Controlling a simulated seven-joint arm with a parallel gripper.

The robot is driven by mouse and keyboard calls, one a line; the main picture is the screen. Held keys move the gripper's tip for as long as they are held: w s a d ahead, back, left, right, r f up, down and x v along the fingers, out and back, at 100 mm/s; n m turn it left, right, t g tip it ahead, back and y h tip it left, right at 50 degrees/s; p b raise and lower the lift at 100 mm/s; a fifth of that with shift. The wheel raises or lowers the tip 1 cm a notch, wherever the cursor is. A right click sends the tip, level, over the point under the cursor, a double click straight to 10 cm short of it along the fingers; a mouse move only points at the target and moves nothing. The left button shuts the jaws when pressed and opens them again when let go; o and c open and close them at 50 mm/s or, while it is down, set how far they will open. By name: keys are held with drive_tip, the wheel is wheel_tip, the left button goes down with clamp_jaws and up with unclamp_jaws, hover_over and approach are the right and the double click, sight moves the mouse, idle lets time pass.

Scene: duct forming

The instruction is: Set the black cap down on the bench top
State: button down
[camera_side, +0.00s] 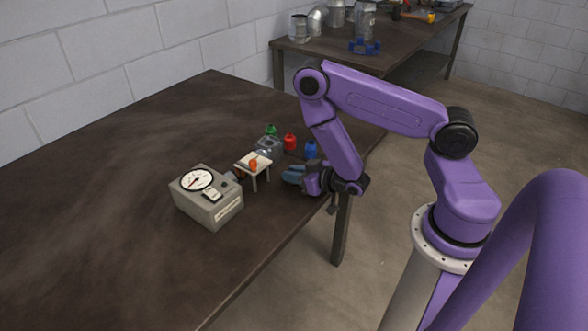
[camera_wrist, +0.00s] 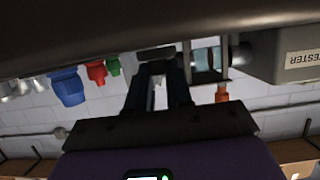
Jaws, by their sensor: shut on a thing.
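My gripper (camera_side: 288,175) is low over the near right edge of the dark bench top (camera_side: 110,150), its fingers reaching left, roughly level. In the wrist view my gripper (camera_wrist: 158,68) is shut on the black cap (camera_wrist: 157,52), a dark piece at the fingertips. That view is upside down, with the bench top (camera_wrist: 120,25) across the upper part. The cap looks very close to the bench surface; I cannot tell whether it touches. In the side view I cannot make out the cap.
A grey tester box (camera_side: 208,200) with a dial stands left of my gripper. A small white stand (camera_side: 246,165) with an orange piece is between them. Blue (camera_side: 311,150), red (camera_side: 289,142) and green (camera_side: 270,131) bottles and a clear jar (camera_side: 268,147) stand behind. The front left is clear.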

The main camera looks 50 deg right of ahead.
drive_tip(key=shift+f, duration=0.2)
drive_tip(key=c, duration=1)
unclamp_jaws()
drive_tip(key=shift+r, duration=0.1)
